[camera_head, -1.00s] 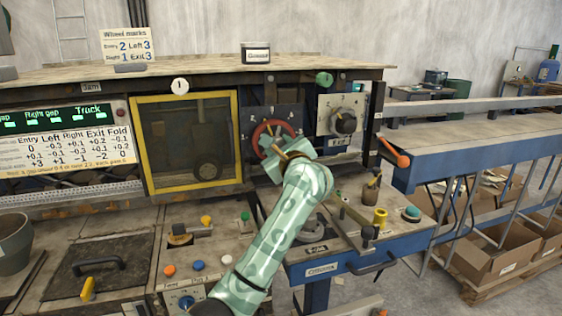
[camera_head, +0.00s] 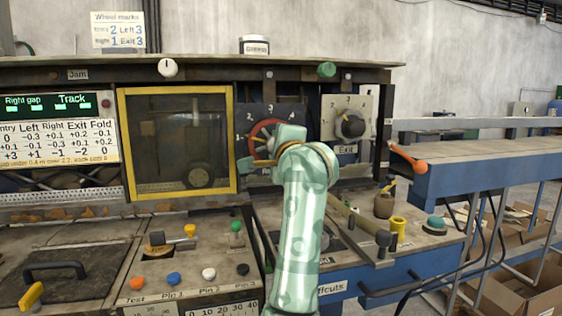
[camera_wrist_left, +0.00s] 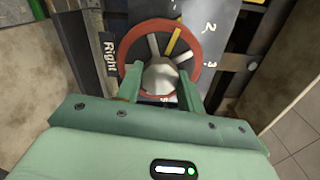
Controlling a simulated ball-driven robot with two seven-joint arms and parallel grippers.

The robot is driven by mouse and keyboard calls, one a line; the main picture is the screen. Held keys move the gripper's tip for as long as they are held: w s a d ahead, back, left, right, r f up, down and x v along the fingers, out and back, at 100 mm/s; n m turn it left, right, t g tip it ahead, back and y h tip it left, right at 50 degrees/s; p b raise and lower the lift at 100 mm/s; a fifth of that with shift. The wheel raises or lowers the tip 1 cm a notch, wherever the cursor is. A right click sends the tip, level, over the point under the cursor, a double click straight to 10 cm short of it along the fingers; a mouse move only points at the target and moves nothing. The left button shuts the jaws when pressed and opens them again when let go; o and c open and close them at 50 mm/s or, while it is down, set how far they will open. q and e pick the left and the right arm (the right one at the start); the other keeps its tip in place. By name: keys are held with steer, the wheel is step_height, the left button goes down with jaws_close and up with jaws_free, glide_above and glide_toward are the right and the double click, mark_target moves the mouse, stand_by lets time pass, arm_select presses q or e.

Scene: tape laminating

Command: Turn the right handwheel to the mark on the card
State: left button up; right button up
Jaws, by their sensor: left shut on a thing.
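The right handwheel (camera_head: 254,135) has a red rim and sits on a dark numbered plate left of the Exit dial. In the left wrist view the wheel (camera_wrist_left: 121,48) has pale spokes, one yellow spoke (camera_wrist_left: 175,40) and a grey hub (camera_wrist_left: 160,76). My left gripper (camera_wrist_left: 158,88) is shut on the hub, a finger on each side. The yellow spoke points up in that view, short of the 2; in the head view it points left, roughly toward the 1. The card (camera_head: 117,31) reads Right 1. My gripper and wrist hide the wheel's lower right. My right gripper is not in view.
The Exit dial (camera_head: 351,124) is close right of my wrist. A yellow-framed window (camera_head: 180,190) is on the left. An orange-tipped lever (camera_head: 418,166) sticks out at right.

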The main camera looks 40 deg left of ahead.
arm_select(q)
steer(key=shift+f+n+b, duration=0.25)
steer(key=shift+n+b, duration=0.5)
steer(key=shift+n, duration=0.05)
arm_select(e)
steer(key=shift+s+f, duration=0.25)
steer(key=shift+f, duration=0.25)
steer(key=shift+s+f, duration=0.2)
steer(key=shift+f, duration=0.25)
arm_select(q)
steer(key=o, duration=1)
steer(key=shift+r, duration=0.15)
steer(key=p+v, duration=0.2)
steer(key=v, duration=1.4)
steer(key=shift+d, duration=0.15)
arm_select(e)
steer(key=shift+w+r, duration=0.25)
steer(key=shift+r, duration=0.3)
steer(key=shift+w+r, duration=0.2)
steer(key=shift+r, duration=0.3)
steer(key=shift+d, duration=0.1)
